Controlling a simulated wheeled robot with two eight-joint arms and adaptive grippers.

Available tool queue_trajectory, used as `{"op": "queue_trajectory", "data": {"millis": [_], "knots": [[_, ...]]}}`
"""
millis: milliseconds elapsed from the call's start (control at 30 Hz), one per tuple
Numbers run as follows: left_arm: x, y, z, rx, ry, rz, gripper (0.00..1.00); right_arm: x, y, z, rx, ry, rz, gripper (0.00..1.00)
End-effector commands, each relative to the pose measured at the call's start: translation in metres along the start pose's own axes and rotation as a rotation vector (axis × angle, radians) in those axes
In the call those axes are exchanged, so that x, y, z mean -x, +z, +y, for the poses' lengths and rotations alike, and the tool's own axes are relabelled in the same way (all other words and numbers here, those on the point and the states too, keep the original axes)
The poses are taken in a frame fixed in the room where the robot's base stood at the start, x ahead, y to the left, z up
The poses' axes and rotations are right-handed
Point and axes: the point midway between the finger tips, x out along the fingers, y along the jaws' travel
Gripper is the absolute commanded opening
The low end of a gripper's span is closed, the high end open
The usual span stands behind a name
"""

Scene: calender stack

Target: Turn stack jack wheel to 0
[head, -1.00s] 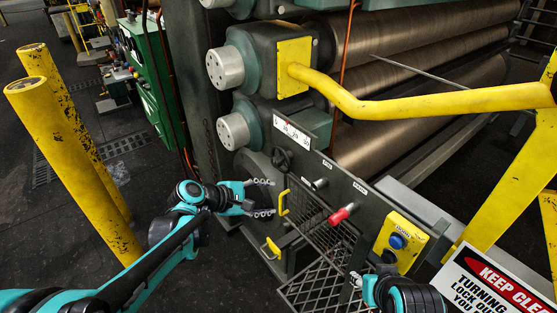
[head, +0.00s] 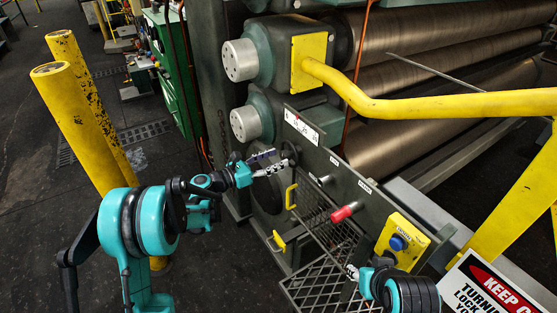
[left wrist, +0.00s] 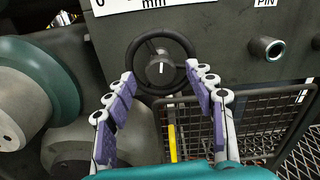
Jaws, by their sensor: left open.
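The black stack jack wheel (head: 290,152) sits on the dark machine panel, below a white scale plate (head: 301,126). In the left wrist view the wheel (left wrist: 186,46) has spokes and a hub with a white mark pointing up. The scale plate (left wrist: 150,4) there shows "0" and "mm"; its upper part is cut off. My left gripper (head: 281,161) is open just in front of the wheel. In the left wrist view, the purple-padded fingers (left wrist: 160,77) overlap the wheel's lower left and lower right rim; contact cannot be told. My right gripper (head: 352,272) is partly visible, its jaws unclear.
A red-tipped knob (head: 343,212), yellow handles (head: 290,197) and a mesh guard (head: 318,222) are below and right of the wheel. A yellow box with a blue button (head: 398,243) is near my right gripper. Yellow posts (head: 80,115) stand left; a yellow rail (head: 450,105) crosses right.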

Motion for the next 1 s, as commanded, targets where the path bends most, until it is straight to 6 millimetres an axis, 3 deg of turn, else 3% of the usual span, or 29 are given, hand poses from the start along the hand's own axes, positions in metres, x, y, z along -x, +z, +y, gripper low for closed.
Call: {"op": "queue_trajectory", "data": {"millis": [133,433,600,633,1000], "knots": [[-0.0132,-0.0004,-0.0004,-0.001,-0.001,0.000,0.55,-0.0029,0.0020,0.0000,0.000,0.000,0.000,0.40],[-0.0159,0.0005,-0.0002,-0.001,0.000,0.001,0.55,-0.0027,0.0019,0.0000,0.000,0.000,0.000,0.40],[-0.0158,0.0005,-0.0003,-0.002,0.000,0.001,0.10,-0.0027,0.0019,0.0000,0.000,0.000,0.000,0.40],[-0.0158,0.0005,-0.0003,-0.002,0.000,0.001,0.05,-0.0027,0.0019,0.0000,0.000,0.000,0.000,0.40],[-0.0158,0.0002,-0.0004,-0.048,0.000,0.001,0.05,-0.0037,0.0026,0.0000,0.000,0.000,0.000,0.40]]}}
